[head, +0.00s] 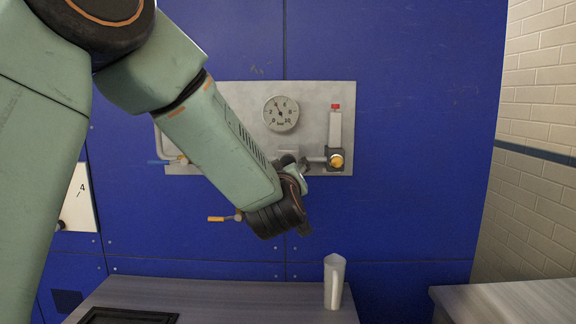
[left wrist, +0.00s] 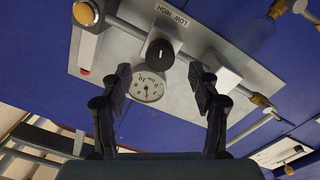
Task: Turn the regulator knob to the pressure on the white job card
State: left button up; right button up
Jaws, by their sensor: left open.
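The regulator knob is a black round knob (left wrist: 160,53) on the grey panel in the left wrist view, beside a LOW HIGH label (left wrist: 172,14). My arm and gripper hide it in the head view. The round gauge (head: 281,114) reads in bar; its needle points up and slightly left, near the 4, but is small. It also shows in the left wrist view (left wrist: 147,86). My left gripper (left wrist: 160,76) is open, its fingers either side of the knob's line; I see no contact. It shows in the head view (head: 298,170). A white card (head: 79,203) is partly hidden by my arm; a 4 shows.
The grey panel (head: 345,100) on the blue wall carries a yellow round part (head: 337,160) and a red-topped tube (head: 335,125). A white container (head: 334,282) stands on the bench (head: 230,296). Another bench (head: 505,305) is at right.

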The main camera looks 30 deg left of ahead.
aim_at(287, 164)
pick_arm(q)
jog(key=shift+w+r, duration=0.45)
jog(key=shift+w, duration=0.15)
jog(key=w+a, duration=0.2)
jog(key=w+a+f, duration=0.1)
jog(key=w, duration=0.1)
jog(key=shift+w+a+f+p, duration=0.2)
jog(key=shift+a+p, duration=0.15)
jog(key=shift+a, duration=0.05)
jog(key=shift+d+r, duration=0.15)
jog(key=shift+d, duration=0.05)
jog(key=shift+s+d+r, duration=0.3)
jog(key=shift+d+r, duration=0.1)
jog(key=shift+d, duration=0.05)
jog(key=shift+a+f, duration=0.15)
jog(key=shift+a, duration=0.2)
jog(key=shift+c, duration=0.4)
jog(key=shift+w+a+f, duration=0.3)
jog(key=shift+w, duration=0.1)
jog(key=shift+c, duration=1.4)
jog(key=shift+s+d+r, duration=0.15)
jog(key=shift+d+r, duration=0.05)
jog(key=shift+d, duration=0.15)
jog(key=c, duration=0.3)
jog(key=shift+r, duration=0.1)
jog(key=c, duration=0.5)
